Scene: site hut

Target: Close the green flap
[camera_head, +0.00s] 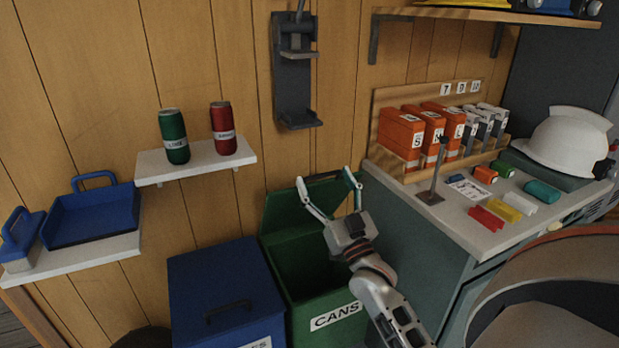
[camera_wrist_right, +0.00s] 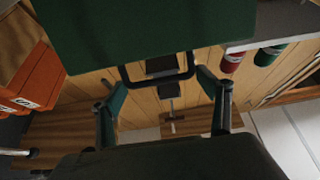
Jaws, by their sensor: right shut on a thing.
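The green flap (camera_head: 283,209) is the lid of the green bin (camera_head: 325,318) labelled CANS. It stands raised, tilted back toward the wooden wall, and the bin's dark inside shows below it. My right gripper (camera_head: 325,180) is at the flap's upper edge, its two fingers wide apart. In the right wrist view the flap's green panel (camera_wrist_right: 145,35) fills the top, and its black handle (camera_wrist_right: 157,80) lies between the fingers, which are shut on it across its width. My left gripper is not in view.
A blue bin (camera_head: 222,290) with a shut lid stands left of the green bin. A shelf (camera_head: 198,168) with a green can and a red can is on the wall above. A grey cabinet (camera_head: 415,245) stands close on the right, with folders and small boxes on top.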

